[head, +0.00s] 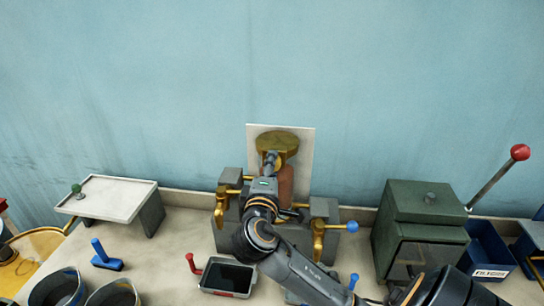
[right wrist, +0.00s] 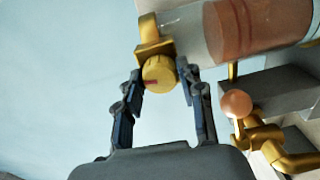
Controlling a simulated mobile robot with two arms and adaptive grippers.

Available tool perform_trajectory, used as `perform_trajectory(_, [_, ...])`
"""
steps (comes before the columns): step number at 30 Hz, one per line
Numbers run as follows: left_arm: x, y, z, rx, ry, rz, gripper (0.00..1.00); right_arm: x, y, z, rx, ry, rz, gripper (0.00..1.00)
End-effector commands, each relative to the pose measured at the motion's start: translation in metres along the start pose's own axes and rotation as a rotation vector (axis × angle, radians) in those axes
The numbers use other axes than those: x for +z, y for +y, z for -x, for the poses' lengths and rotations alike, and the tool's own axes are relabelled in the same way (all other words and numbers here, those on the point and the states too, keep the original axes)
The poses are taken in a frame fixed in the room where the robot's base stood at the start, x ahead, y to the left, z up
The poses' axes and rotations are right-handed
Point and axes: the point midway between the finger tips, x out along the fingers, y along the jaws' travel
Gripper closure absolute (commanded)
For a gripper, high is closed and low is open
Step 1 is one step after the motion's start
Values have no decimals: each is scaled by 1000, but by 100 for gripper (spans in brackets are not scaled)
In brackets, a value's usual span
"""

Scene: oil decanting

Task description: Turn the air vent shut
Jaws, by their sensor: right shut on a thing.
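The air vent (right wrist: 158,74) is a round yellow knob with a dark red mark, on a brass fitting at the end of a clear cylinder. My right gripper (right wrist: 163,76) has its two fingers on either side of the knob and is shut on it. In the head view my right arm reaches up to the brass top (head: 284,140) of the cylinder, and my right gripper (head: 271,160) hides the vent there. The cylinder holds a reddish-brown content (right wrist: 228,28), and part of it (head: 287,183) shows behind my arm. My left gripper is out of view.
Brass taps (head: 318,232) stand either side of the cylinder, one with a blue ball lever (head: 351,227). A green box (head: 425,215) stands right, a white-topped stand (head: 108,197) left. A dark tray (head: 229,278) and pots (head: 60,288) lie in front.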

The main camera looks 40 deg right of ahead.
Motion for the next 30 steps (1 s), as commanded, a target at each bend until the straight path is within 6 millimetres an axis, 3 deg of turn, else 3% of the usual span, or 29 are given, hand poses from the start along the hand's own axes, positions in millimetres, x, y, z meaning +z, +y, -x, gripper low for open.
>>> perform_trajectory(1, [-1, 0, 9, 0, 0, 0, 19, 0, 4, 0, -2, 1, 35, 93])
perform_trajectory(9, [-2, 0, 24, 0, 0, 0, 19, 0, 2, 0, -2, 2, 165, 93])
perform_trajectory(29, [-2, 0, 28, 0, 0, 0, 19, -1, -1, 0, -1, 2, 219, 93])
perform_trajectory(30, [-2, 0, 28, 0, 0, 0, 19, -1, -1, 0, -1, 2, 219, 55])
